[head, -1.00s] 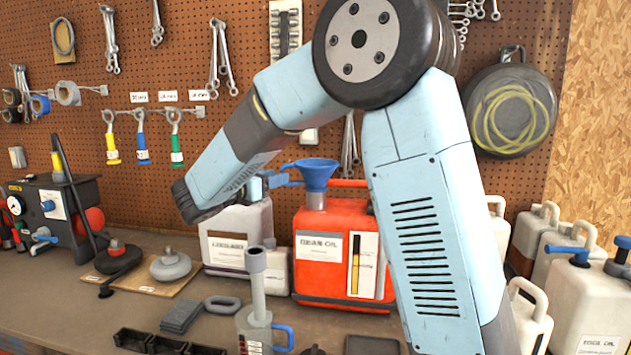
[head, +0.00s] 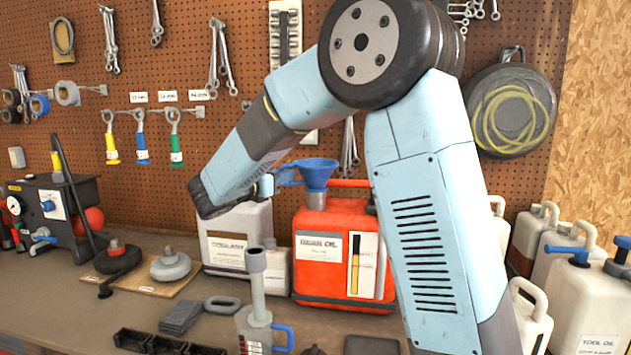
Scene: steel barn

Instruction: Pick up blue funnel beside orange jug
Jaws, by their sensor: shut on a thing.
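The blue funnel (head: 316,173) stands upright with its wide mouth up and its grey spout down, at the top of the orange jug (head: 322,250) in the head view. I cannot tell whether the spout is in the jug's neck or just behind it. A blue handle-like part reaches left from the funnel. My gripper (head: 274,182) is mostly hidden beyond my dark wrist, at the left end of this part, and is shut on the funnel there. The fingertips are too small to see clearly.
A white coolant jug (head: 235,238) stands just left of the orange jug. A grey measuring can (head: 258,325) with a tall spout stands in front. White jugs (head: 595,305) fill the right. The pegboard (head: 250,60) with hanging tools rises close behind.

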